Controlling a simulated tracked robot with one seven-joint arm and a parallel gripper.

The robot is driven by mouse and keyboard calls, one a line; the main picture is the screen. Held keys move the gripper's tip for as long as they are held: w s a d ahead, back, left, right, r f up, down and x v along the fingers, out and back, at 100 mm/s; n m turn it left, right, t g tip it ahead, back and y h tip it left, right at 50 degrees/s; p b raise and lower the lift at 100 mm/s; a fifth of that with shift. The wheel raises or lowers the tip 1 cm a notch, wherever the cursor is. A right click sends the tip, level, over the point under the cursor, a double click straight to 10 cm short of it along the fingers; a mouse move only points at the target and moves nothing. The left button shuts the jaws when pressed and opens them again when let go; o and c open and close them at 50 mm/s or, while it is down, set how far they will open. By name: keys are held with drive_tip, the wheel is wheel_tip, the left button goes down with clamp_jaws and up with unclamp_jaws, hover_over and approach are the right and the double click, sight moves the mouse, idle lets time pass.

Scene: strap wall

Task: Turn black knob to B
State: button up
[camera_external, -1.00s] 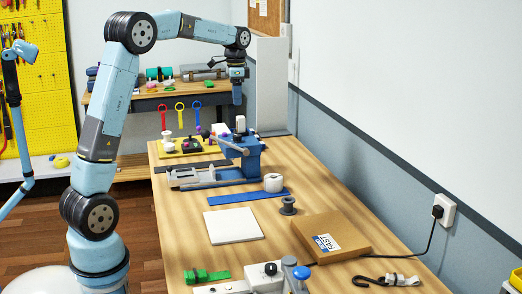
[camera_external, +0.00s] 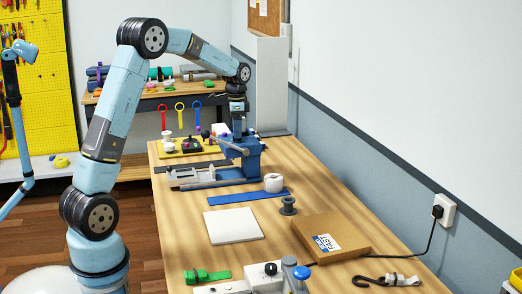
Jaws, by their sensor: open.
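A small black knob (camera_external: 270,268) sits on top of a white and grey device (camera_external: 263,281) at the front edge of the view. A second dark knob-like piece (camera_external: 190,142) stands on a yellow board at the far end of the table. No letter B can be read on either. My gripper (camera_external: 238,128) points down at the far end of the table, just above or behind the blue clamp device, well away from the front knob. It is open; its fingertips are small and partly lost against the blue device, and I see nothing held.
The blue clamp device (camera_external: 243,160) has a long lever reaching up left. A white plate (camera_external: 233,225), a white roll (camera_external: 273,183), a grey spool (camera_external: 288,206) and a cardboard box (camera_external: 330,238) lie on the table. The wall bounds the right side.

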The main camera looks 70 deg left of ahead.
drive_tip(key=shift+f, duration=0.85)
drive_tip(key=c, duration=1)
